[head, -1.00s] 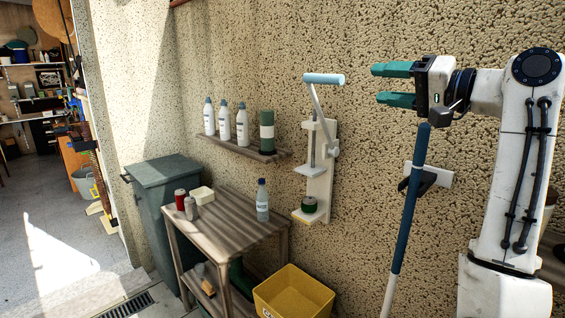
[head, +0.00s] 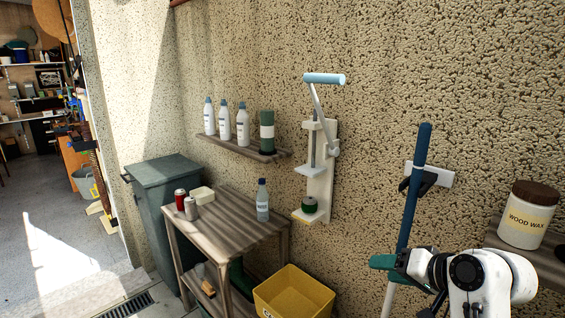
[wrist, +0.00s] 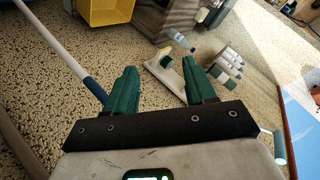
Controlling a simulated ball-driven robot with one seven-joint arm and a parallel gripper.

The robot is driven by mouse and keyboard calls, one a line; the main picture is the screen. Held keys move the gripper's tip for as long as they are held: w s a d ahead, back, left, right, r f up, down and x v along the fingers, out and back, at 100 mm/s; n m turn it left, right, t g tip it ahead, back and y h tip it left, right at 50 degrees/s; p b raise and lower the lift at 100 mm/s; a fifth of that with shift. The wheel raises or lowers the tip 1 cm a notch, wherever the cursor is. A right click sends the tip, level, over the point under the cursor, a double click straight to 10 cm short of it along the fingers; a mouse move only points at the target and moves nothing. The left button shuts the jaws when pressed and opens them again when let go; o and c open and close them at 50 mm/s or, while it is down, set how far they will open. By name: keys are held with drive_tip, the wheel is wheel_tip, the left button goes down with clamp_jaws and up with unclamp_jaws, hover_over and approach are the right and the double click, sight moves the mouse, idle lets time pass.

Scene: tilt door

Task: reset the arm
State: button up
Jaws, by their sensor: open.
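My gripper (head: 378,263) is low in the right part of the head view, in front of the pole, with its green fingers pointing left. In the wrist view both green fingers of my gripper (wrist: 160,85) stand apart with nothing between them. The wall-mounted can press (head: 318,170) shows in the head view with its light blue handle raised and a dark green can on its base. It also shows beyond the fingers in the wrist view. In the head view, part of the far finger is hidden.
A blue and white pole (head: 414,190) hangs from a wall hook close to my gripper. A wood wax jar (head: 528,215) stands on a shelf at the right. A yellow bin (head: 293,293) and a wooden table (head: 225,222) stand lower left. Open wall lies above my arm.

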drive_tip(key=s+d+f+g+h, duration=0.1)
drive_tip(key=s+f+g, duration=0.1)
drive_tip(key=s+f, duration=0.6)
drive_tip(key=s+d+f+n+g+h, duration=0.1)
drive_tip(key=s+f+g+h, duration=0.1)
drive_tip(key=s+f, duration=0.6)
drive_tip(key=s+d+f+g+h, duration=0.1)
drive_tip(key=s+f+g+h, duration=0.1)
drive_tip(key=s+f, duration=0.6)
drive_tip(key=shift+s+d+n, duration=0.15)
drive_tip(key=shift+s, duration=1.25)
drive_tip(key=shift+s+d+n, duration=0.1)
drive_tip(key=shift+s+n, duration=0.05)
drive_tip(key=shift+s, duration=1.2)
drive_tip(key=s+d+f+n+g+h, duration=0.1)
drive_tip(key=s+f+g, duration=0.1)
drive_tip(key=s, duration=0.9)
drive_tip(key=shift+s+d+h, duration=0.2)
drive_tip(key=shift+s+h, duration=0.1)
drive_tip(key=shift+s, duration=0.05)
